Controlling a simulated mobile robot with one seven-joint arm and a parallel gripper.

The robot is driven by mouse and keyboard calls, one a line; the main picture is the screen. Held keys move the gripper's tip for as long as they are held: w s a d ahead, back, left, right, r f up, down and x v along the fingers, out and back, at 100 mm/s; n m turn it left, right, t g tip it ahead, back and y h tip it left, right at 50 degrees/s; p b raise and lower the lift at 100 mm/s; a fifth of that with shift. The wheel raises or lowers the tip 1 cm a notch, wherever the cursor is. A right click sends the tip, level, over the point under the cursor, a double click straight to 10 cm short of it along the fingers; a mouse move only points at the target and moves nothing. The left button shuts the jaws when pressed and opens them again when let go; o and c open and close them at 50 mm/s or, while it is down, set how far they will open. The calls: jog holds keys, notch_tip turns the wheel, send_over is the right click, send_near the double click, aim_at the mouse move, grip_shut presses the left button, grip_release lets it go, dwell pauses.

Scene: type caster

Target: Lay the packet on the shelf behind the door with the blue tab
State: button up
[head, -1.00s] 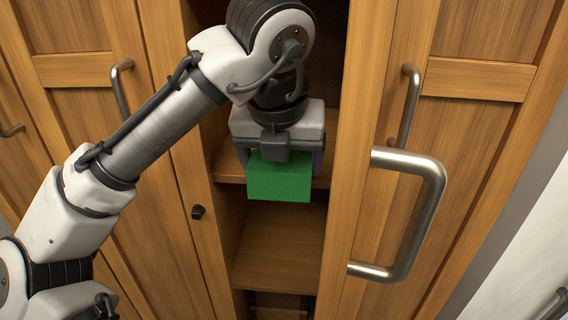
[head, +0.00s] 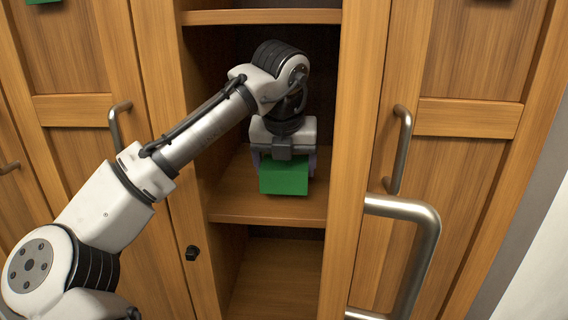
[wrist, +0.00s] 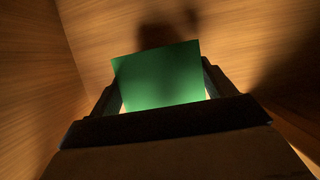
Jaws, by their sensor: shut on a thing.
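The packet is a plain green block (head: 284,180), also seen in the wrist view (wrist: 158,78). My gripper (head: 285,160) is shut on it, with a finger on either side. In the head view, gripper and packet are inside the open cabinet bay, over the middle wooden shelf (head: 235,205). I cannot tell whether the packet touches the shelf. In the wrist view, a shadow falls on the wood beyond the packet. No blue tab shows in these frames, so I cannot tell which tab this bay's door carries.
An upper shelf (head: 260,17) and a lower shelf (head: 275,285) also show in the bay. A large metal handle (head: 425,240) juts out at the right. Closed doors with handles (head: 119,125) stand at the left. A green tab (head: 42,1) shows at top left.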

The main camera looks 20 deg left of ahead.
aim_at(284, 165)
jog(key=shift+f, duration=1.05)
jog(key=o, duration=1.9)
jog(key=shift+f, duration=0.2)
jog(key=shift+r, duration=0.1)
jog(key=shift+s+r, duration=0.15)
jog(key=shift+r, duration=0.15)
jog(key=v, duration=0.5)
jog(key=shift+s+d+f+p, duration=0.1)
jog(key=shift+s+p, duration=0.1)
jog(key=shift+p, duration=0.2)
jog(key=s+d, duration=0.1)
jog(key=s, duration=0.2)
jog(key=s+d, duration=0.1)
jog(key=s, duration=0.3)
jog(key=s+d, duration=0.1)
jog(key=s, duration=0.3)
jog(key=shift+f, duration=0.15)
